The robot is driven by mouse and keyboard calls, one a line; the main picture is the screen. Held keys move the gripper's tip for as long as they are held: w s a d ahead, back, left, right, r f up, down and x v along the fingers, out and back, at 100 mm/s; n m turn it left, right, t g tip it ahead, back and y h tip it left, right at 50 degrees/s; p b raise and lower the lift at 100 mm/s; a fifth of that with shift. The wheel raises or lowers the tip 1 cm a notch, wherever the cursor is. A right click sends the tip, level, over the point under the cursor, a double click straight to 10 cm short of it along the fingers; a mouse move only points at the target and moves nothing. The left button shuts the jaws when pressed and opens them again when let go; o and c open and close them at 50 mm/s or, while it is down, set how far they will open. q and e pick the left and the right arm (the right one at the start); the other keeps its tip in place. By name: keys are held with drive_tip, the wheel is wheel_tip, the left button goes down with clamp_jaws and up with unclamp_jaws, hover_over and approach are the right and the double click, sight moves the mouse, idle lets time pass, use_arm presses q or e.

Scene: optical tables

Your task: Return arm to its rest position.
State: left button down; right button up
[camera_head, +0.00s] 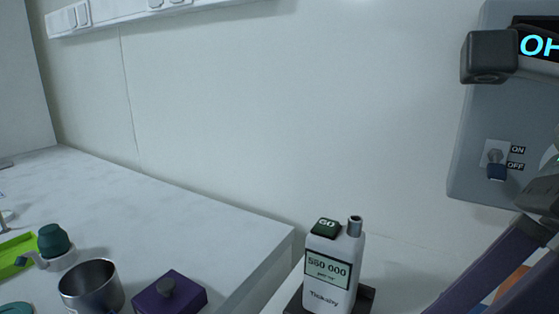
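Part of my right arm (485,265), a purple and dark grey link, comes up from the bottom right corner in front of the wall box. A dark grey blocky piece (490,57) juts in from the right edge in front of the box's display. I cannot tell for sure whether it belongs to my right gripper. The fingertips are not clearly seen, and much of this arm is cut off by the right edge. My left arm and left gripper are not in view.
A grey wall box (475,150) has an ON/OFF toggle switch (496,165). A white meter (330,267) reading 550 000 stands in a dark holder (365,297). The left table (180,215) bears a metal cup (91,287), a purple block (170,296) and a green-capped item (53,240).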

drive_tip(key=a+r+m+t+y, duration=0.3)
drive_tip(key=a+r+m+y, duration=0.1)
drive_tip(key=a+r+y, duration=0.5)
drive_tip(key=w+d+r+m+t+y, duration=0.1)
drive_tip(key=w+d+r+m+t, duration=0.3)
drive_tip(key=w+r+m+t, duration=0.25)
drive_tip(key=w+d+f+m+t+h, duration=0.35)
drive_tip(key=d+m+t+h, duration=0.5)
drive_tip(key=m, duration=0.45)
drive_tip(key=s+d+f+m+g+h, duration=0.3)
drive_tip(key=d+f+m+g+h, duration=0.2)
drive_tip(key=d+f+m+h, duration=0.65)
drive_tip(key=s+d+f+m+g+h, duration=0.1)
drive_tip(key=s+d+f+g, duration=0.35)
drive_tip(key=s, duration=0.25)
drive_tip(key=s+d+f+g+h, duration=0.1)
drive_tip(key=s+d+f+g, duration=0.3)
drive_tip(key=s+f, duration=0.15)
drive_tip(key=s+a+f+m+g+y, duration=0.1)
drive_tip(key=s+a+f+m+y, duration=0.15)
drive_tip(key=a, duration=0.55)
drive_tip(key=s+a+f+m+y, duration=0.1)
drive_tip(key=a+m+y, duration=0.25)
drive_tip(key=a, duration=0.45)
wheel_tip(320, 180, up, 45)
drive_tip(key=p, duration=4.5)
drive_tip(key=shift+d+f+m, duration=0.15)
drive_tip(key=shift+m, duration=0.15)
